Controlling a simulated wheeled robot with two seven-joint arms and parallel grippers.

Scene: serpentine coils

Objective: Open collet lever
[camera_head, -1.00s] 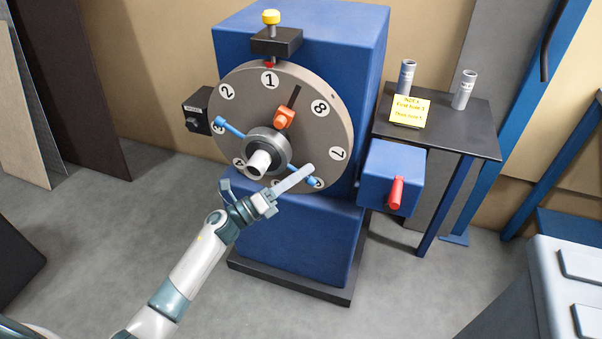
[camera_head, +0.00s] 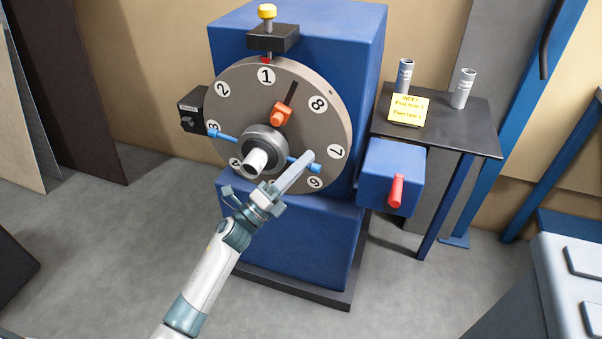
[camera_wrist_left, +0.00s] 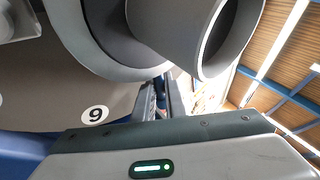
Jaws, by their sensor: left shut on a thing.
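The collet lever is a blue bar (camera_head: 229,138) with a knob at each end, crossing the grey hub (camera_head: 262,145) on the front of a large numbered disc (camera_head: 300,108). It slopes gently down to the right. My left gripper (camera_head: 308,160) reaches up from below, its long grey fingers shut on the lever near its right end, between numbers 6 and 7. In the left wrist view the fingers (camera_wrist_left: 161,97) are close together with a bit of blue between them; the hub and its tube fill the top. My right gripper is out of view.
An orange knob (camera_head: 281,115) sits on the disc above the hub. A yellow-topped plunger (camera_head: 267,12) stands above the disc. On the right are a blue box with a red handle (camera_head: 396,190) and a black side table (camera_head: 455,131) with two cylinders.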

